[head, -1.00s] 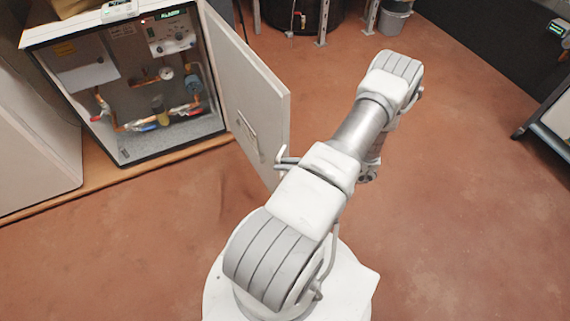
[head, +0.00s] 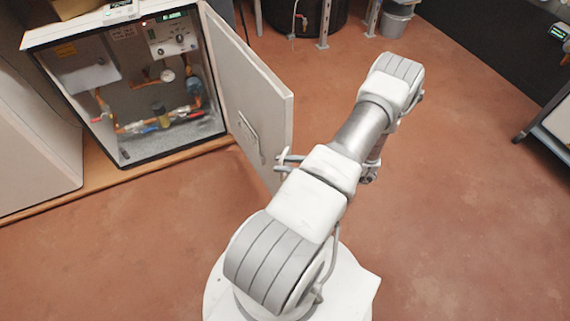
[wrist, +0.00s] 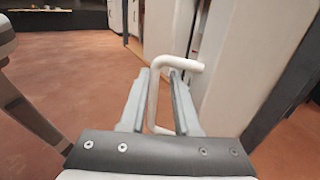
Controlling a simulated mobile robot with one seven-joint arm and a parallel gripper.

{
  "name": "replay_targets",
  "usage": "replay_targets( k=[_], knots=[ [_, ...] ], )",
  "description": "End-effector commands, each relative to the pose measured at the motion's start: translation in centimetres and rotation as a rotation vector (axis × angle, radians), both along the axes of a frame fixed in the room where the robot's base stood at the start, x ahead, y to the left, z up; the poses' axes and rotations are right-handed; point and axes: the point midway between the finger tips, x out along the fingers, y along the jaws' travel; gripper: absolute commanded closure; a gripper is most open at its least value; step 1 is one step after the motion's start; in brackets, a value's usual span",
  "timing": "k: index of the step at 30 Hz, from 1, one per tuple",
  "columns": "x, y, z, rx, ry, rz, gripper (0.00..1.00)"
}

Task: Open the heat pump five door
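The heat pump cabinet (head: 68,133) stands at upper left in the head view, its pipes and gauges showing inside. Its light grey door (head: 262,112) is swung wide out to the right, inner face showing. In the wrist view the door's outer face (wrist: 232,65) is at right with a white C-shaped handle (wrist: 154,95). My gripper (wrist: 160,73) has one finger on each side of the handle's bar. The bar is close to the left finger, and a gap shows on the right.
Another cabinet (head: 35,140) stands at far left. A black tank (head: 295,15) and a grey bucket (head: 396,20) are at the back. A bench (head: 552,125) is at the right edge. The red-brown floor (head: 470,190) is clear around my arm.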

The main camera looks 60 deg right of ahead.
Motion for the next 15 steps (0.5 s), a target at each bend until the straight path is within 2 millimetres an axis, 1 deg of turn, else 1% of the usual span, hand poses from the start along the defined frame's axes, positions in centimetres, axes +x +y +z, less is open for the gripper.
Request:
replay_targets(
  k=[15],
  knots=[
    [-0.18, 0.13, -0.12, 0.004, 0.003, 0.0, 0.73]
  ],
)
